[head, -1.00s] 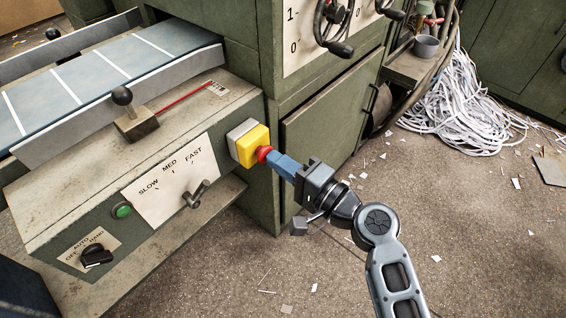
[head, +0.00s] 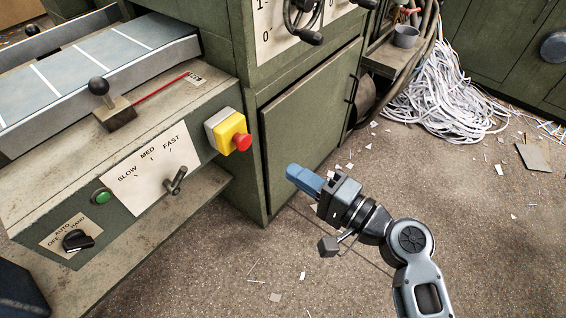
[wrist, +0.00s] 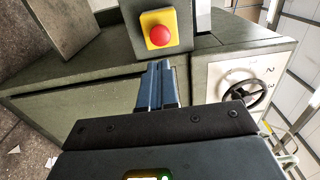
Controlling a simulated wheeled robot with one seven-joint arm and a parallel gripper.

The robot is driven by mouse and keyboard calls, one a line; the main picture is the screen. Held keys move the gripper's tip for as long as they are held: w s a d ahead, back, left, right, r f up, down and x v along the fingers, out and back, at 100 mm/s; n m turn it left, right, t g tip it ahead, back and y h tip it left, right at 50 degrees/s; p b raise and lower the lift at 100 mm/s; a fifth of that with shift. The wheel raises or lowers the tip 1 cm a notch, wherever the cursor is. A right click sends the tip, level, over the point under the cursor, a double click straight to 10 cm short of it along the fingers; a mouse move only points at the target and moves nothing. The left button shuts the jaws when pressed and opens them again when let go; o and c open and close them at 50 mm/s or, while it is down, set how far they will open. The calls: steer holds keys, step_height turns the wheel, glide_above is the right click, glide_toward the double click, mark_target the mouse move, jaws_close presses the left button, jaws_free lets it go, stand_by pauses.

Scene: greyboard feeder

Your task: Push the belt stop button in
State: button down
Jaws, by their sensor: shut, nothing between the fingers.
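The belt stop button is a red mushroom head (head: 243,142) on a yellow box (head: 228,130) at the right end of the green feeder console. In the wrist view the red button (wrist: 160,35) faces the camera, just beyond my fingertips. My gripper (head: 291,171) has blue fingers, shut and empty. It stands to the right of and below the button in the head view, with a clear gap between them. In the wrist view the gripper (wrist: 157,65) shows its fingers together, pointing toward the button. I cannot tell how far in the button sits.
The console carries a green button (head: 102,196), a speed lever (head: 175,181), a mode knob (head: 77,240) and a black-knobbed slider (head: 99,87). A green cabinet door (head: 310,115) stands behind my gripper. Paper strips (head: 440,95) lie at the back right. The floor at right is mostly open.

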steer(key=v, duration=0.3)
steer(key=shift+s+d, duration=0.1)
steer(key=shift+s, duration=0.05)
stand_by(0.5)
